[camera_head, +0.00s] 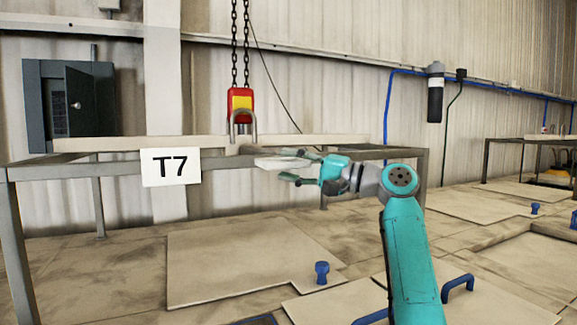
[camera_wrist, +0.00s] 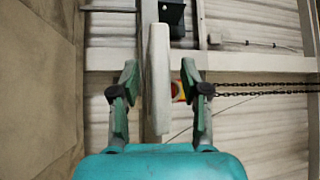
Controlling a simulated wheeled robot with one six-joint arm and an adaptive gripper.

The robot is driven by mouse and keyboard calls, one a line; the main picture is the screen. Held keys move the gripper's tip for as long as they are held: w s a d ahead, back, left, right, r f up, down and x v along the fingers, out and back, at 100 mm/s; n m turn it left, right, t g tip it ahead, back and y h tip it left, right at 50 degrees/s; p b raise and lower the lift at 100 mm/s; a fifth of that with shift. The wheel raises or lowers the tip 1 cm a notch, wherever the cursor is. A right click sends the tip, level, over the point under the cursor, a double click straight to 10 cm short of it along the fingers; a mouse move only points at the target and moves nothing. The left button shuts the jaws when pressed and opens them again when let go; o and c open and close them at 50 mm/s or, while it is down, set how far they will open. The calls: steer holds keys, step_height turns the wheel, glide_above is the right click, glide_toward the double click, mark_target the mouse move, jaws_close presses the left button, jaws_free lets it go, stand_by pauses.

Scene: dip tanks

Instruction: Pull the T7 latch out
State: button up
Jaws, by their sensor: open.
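The T7 sign (camera_head: 171,167) is a white plate with black letters on the front rail of a grey metal frame. A pale flat bar (camera_wrist: 158,50) runs lengthwise between my fingers in the wrist view; it also shows beside the frame in the head view (camera_head: 268,161). It may be the T7 latch, but no label on it shows. My gripper (camera_head: 288,165) is open, level, and reaches left toward the frame. In the wrist view my gripper (camera_wrist: 160,82) has one finger on each side of the bar, with visible gaps.
A red and yellow hoist block (camera_head: 240,105) with a hook hangs on chains behind the bar. Floor covers with blue knobs (camera_head: 321,272) and blue handles (camera_head: 457,284) lie below. A dark cabinet (camera_head: 50,110) is on the wall.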

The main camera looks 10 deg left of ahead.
steer(key=shift+a, duration=0.35)
jaws_close()
